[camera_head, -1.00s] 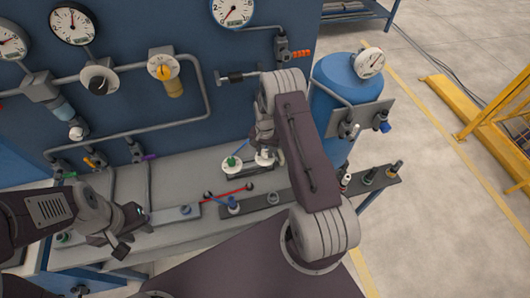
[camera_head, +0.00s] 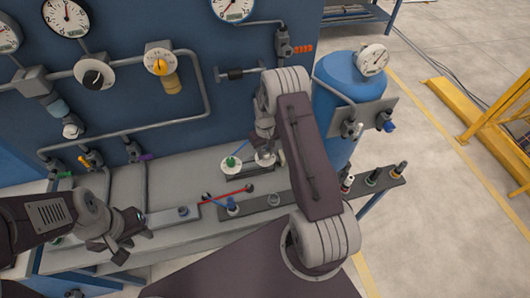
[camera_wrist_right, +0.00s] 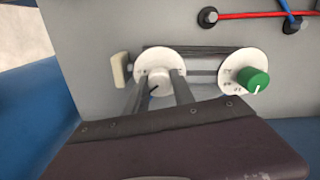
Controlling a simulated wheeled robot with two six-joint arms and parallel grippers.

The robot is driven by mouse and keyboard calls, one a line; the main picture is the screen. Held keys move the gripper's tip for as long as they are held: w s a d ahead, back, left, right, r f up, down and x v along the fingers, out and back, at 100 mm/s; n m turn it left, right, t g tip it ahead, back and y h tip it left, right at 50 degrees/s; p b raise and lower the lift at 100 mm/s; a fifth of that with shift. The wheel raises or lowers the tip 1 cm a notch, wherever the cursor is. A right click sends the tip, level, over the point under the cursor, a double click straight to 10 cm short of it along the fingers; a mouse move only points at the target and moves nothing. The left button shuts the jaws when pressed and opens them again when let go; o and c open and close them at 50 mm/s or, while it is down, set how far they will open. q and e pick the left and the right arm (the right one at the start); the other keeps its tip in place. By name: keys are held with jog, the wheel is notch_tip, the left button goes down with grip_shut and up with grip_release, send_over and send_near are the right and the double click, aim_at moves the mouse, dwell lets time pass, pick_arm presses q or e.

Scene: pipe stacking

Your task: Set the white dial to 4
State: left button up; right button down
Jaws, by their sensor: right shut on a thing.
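The white dial (camera_wrist_right: 141,71) is a round white plate with a white knob, on the grey bench panel in the right wrist view. My right gripper (camera_wrist_right: 163,84) is shut on its knob, one finger on each side. A dark mark on the knob points to the lower left, and I cannot read the numbers there. In the head view the dial (camera_head: 265,160) is partly hidden under my right gripper (camera_head: 266,149). My left gripper (camera_head: 125,246) hangs over the front left of the bench, away from the dial. Its fingers are too unclear to tell whether they are open.
A dial with a green knob (camera_wrist_right: 254,80) sits right beside the white dial. A blue tank (camera_head: 345,90) stands close to the right. Gauges and pipes cover the blue wall behind.

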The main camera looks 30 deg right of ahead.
aim_at(265, 152)
jog(key=shift+r+n, duration=0.1)
jog(key=shift+n, duration=0.2)
jog(key=c, duration=1.4)
grip_release()
jog(key=o, duration=0.3)
jog(key=shift+o, duration=0.2)
jog(key=shift+r, duration=0.25)
notch_tip(265, 152, up, 8)
jog(key=shift+b, duration=1)
jog(key=shift+r, duration=0.3)
